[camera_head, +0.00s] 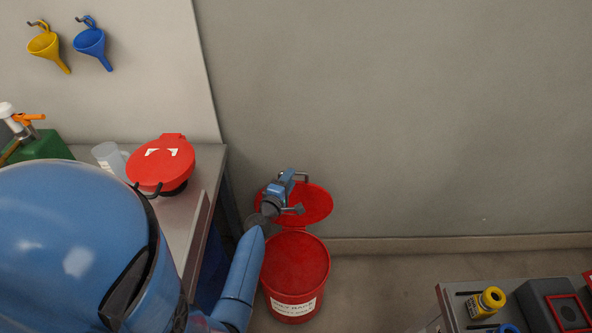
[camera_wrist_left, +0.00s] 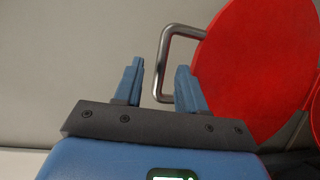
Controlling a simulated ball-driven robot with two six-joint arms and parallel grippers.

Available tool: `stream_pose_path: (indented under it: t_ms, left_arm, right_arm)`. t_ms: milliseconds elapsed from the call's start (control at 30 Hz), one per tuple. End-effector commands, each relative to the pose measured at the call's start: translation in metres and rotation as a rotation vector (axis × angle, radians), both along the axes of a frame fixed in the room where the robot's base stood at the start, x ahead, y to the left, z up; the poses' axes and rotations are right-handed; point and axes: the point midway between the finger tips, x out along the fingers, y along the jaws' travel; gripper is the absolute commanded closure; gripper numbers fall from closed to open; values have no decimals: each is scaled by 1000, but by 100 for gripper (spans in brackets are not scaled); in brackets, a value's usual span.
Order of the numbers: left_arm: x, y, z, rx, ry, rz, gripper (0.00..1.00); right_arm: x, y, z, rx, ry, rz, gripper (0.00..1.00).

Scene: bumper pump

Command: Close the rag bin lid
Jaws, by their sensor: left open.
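The red rag bin (camera_head: 296,268) stands on the floor by the wall, with a white label on its front. Its round red lid (camera_head: 318,204) is open, tilted up behind the bin toward the wall; it fills the right of the left wrist view (camera_wrist_left: 262,70). A bent metal handle (camera_wrist_left: 166,50) sticks out from the lid's edge. My left gripper (camera_head: 292,190) is at the lid, partly covering it. Its two blue fingers (camera_wrist_left: 160,75) are open, and the handle shows between and beyond them; contact cannot be told. My right gripper is not in view.
Floor between bin and right bench is clear.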

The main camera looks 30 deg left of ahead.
Motion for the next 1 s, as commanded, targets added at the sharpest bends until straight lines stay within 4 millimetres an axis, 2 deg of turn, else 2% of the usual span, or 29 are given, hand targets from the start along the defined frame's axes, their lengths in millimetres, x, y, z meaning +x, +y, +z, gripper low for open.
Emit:
stream_pose_path:
  t_ms: [100,333,500,800,867,1000]
  left_arm:
    - [21,2,-3,2,-1,-2,60]
    - [46,7,-6,2,-1,-1,60]
    - [54,8,-6,1,0,-1,60]
    - [55,8,-6,1,0,-1,60]
    - [55,8,-6,1,0,-1,67]
    - [55,8,-6,1,0,0,89]
  right_arm:
    - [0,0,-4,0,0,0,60]
    - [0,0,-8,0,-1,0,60]
    - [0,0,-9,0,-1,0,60]
    - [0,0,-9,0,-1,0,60]
    - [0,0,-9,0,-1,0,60]
    - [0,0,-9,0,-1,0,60]
